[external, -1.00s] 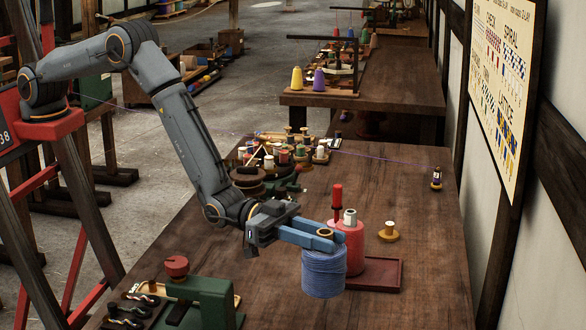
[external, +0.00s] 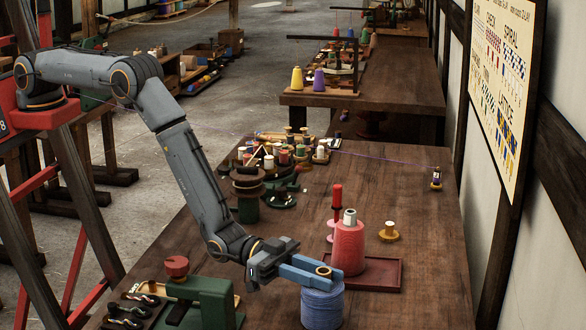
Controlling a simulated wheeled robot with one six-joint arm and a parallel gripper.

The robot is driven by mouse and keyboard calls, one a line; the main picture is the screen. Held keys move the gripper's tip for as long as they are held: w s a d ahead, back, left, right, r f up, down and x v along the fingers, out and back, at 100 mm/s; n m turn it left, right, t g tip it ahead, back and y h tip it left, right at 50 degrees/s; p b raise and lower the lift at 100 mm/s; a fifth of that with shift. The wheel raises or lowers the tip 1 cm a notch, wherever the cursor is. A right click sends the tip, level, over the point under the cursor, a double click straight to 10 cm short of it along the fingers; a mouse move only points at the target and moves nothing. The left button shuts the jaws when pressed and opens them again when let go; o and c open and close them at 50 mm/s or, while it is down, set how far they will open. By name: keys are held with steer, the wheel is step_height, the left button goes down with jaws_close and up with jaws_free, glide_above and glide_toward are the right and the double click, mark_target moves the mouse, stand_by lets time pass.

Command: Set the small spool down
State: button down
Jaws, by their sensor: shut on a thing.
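A spool wound with blue thread (external: 322,307) is in the external view, low and right of centre. My gripper (external: 324,272), with blue fingers, is shut on the top of this spool, at its tan-rimmed core. The spool hangs upright below the fingers, over the near part of the dark wooden bench (external: 400,305). I cannot tell whether its base touches the bench top.
Just behind the spool, a red tray (external: 385,275) holds a pink cone of thread (external: 347,247). A small yellow-based spool (external: 389,232) stands farther back. A green clamp-like tool (external: 205,300) stands to the left. Bench to the right is clear.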

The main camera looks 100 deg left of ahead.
steer(key=shift+f, duration=0.2)
steer(key=c, duration=1.5)
jaws_free()
steer(key=shift+r, duration=0.1)
